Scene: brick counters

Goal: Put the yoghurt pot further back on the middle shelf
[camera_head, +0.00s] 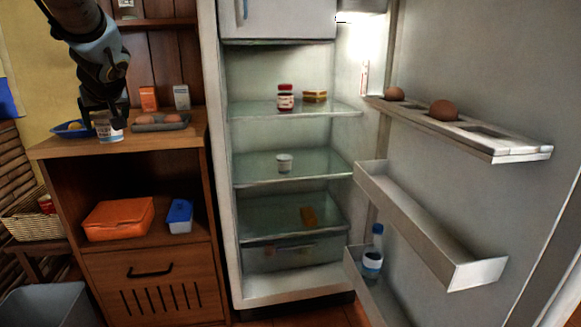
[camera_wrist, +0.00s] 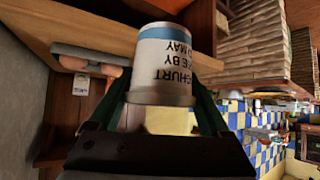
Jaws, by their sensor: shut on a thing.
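My gripper (camera_head: 102,110) is shut on a white yoghurt pot (camera_head: 109,130) with a blue band, over the wooden cabinet top at the left. In the wrist view the pot (camera_wrist: 165,60) sits between the fingers, its printed label upside down in the picture. I cannot tell whether its base touches the wood. The fridge stands open at the centre. Its middle glass shelf (camera_head: 318,170) bears a second, small whitish pot (camera_head: 284,163), with bare glass around it.
The upper shelf (camera_head: 250,109) holds a red-lidded jar (camera_head: 285,97) and a yellow-brown block (camera_head: 315,96). The open fridge door (camera_head: 490,80), with egg rack (camera_head: 500,142) and bins, fills the right. A grey egg tray (camera_head: 160,126) and blue dish (camera_head: 72,129) flank the held pot.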

